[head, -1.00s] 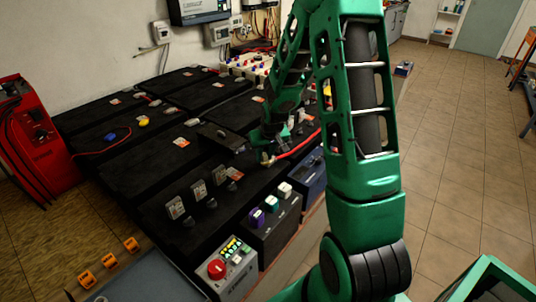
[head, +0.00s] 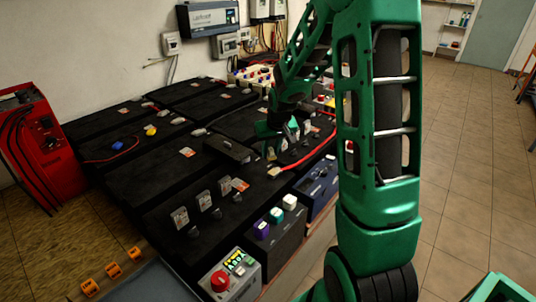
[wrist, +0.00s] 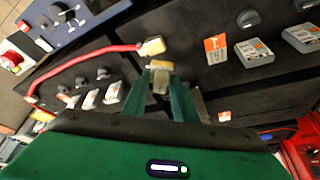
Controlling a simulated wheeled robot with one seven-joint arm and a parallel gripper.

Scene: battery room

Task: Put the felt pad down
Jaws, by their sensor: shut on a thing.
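My gripper (wrist: 160,80) is shut on a small tan piece, seemingly the felt pad (wrist: 159,67), in the wrist view. The pad sits between the two green fingertips, and its lower part looks greyish. In the head view my gripper (head: 270,147) is low over the black battery tops, with the tan pad (head: 270,154) just showing under it. I cannot tell whether the pad touches the surface. The pale end of a red cable (wrist: 153,46) lies just beyond the fingertips in the wrist view.
A dark block (head: 227,149) stands left of my gripper. Grey clips with tags (head: 203,201) stand on the nearer battery. A panel with a red knob (head: 232,272) and a box with coloured caps (head: 275,235) stand in front. A red charger (head: 42,145) is far left.

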